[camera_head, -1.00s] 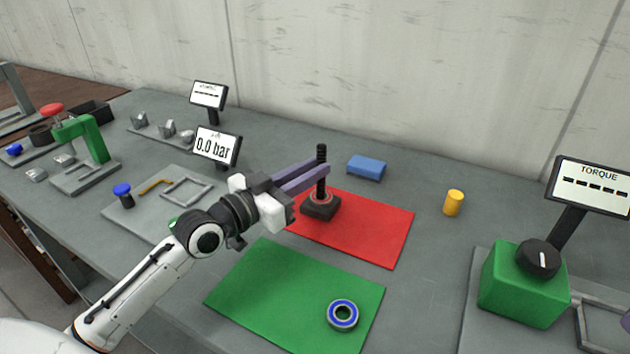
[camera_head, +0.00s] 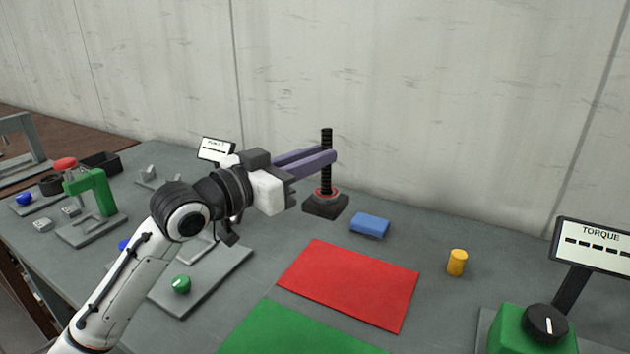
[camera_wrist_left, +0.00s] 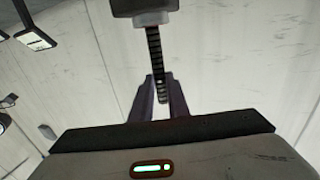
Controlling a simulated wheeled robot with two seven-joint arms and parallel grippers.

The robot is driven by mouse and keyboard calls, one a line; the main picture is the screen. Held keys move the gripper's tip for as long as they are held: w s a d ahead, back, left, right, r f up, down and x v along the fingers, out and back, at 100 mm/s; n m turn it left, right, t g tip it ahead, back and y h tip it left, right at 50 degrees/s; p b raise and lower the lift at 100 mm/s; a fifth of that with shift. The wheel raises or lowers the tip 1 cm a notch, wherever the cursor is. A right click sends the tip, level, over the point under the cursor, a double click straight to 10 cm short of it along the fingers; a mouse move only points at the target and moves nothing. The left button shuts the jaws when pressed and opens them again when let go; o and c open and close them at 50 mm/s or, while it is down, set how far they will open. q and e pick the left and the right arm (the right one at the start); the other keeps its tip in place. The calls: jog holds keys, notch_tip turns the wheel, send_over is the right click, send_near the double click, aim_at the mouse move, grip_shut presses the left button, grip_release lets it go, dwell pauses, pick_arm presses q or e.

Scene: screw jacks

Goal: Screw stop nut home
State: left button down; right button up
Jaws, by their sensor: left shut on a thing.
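The dark screw jack has a square base (camera_head: 322,207) and an upright black threaded spindle (camera_head: 327,175). My left gripper (camera_head: 326,158) is shut on the spindle, with its purple fingers on either side of it. In the left wrist view the spindle (camera_wrist_left: 154,50) runs between the fingers, with the base at the top edge. My right gripper is not in view.
A red mat (camera_head: 350,285) and a green mat (camera_head: 290,335) lie in front. A torque display (camera_head: 598,246) and green knob box (camera_head: 535,335) stand at far right. The wall is close behind.

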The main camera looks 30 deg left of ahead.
pick_arm(q)
jog(key=shift+r, duration=1.4)
jog(key=shift+s+f, duration=0.1)
jog(key=shift+s, duration=0.05)
